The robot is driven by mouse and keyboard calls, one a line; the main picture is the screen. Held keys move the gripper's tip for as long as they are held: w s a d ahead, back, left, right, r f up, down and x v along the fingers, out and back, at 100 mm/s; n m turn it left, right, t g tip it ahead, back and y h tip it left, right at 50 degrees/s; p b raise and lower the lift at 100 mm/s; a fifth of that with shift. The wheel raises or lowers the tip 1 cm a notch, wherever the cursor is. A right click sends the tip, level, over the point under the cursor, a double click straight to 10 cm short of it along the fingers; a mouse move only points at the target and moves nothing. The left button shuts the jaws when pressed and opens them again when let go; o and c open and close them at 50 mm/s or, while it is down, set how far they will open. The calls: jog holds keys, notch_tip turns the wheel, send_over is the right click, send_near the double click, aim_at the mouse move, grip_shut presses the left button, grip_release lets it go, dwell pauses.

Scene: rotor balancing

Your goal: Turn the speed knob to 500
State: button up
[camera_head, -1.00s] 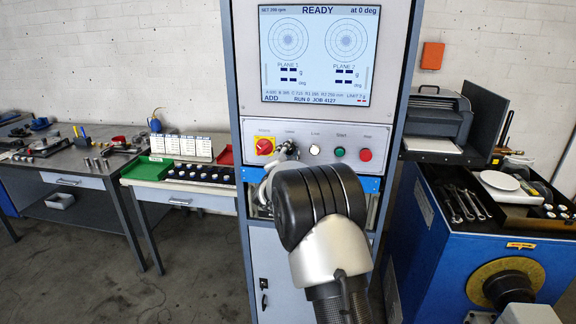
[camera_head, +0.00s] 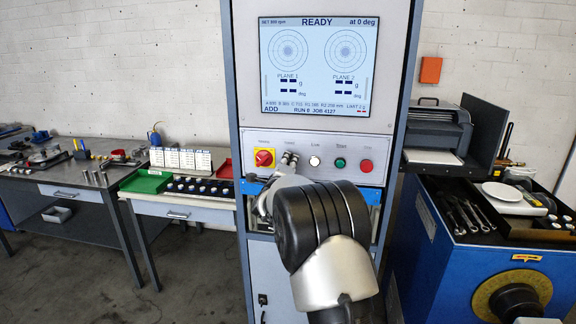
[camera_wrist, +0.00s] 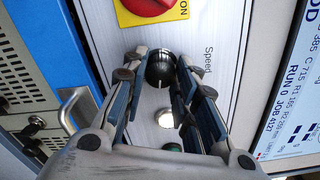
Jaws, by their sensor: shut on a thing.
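The speed knob (camera_wrist: 160,69) is a dark round knob on the control panel, beside the "Speed" label in the wrist view. My gripper (camera_wrist: 163,76) has its two fingers on either side of it and is shut on it. The display (camera_head: 318,60) above reads READY and "at 0 deg". Its small SET speed figure at top left is too small to read surely.
A red switch on a yellow plate (camera_head: 264,158) is just left of the knob. White (camera_head: 315,161), green (camera_head: 340,163) and red (camera_head: 366,166) buttons are to its right. A metal handle (camera_wrist: 76,108) stands out near my gripper in the wrist view.

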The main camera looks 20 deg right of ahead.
jog(key=m, duration=1.2)
dwell(0.6)
jog(key=o, duration=1)
jog(key=shift+o, duration=0.2)
jog(key=v, duration=1.2)
jog(key=shift+w, duration=0.1)
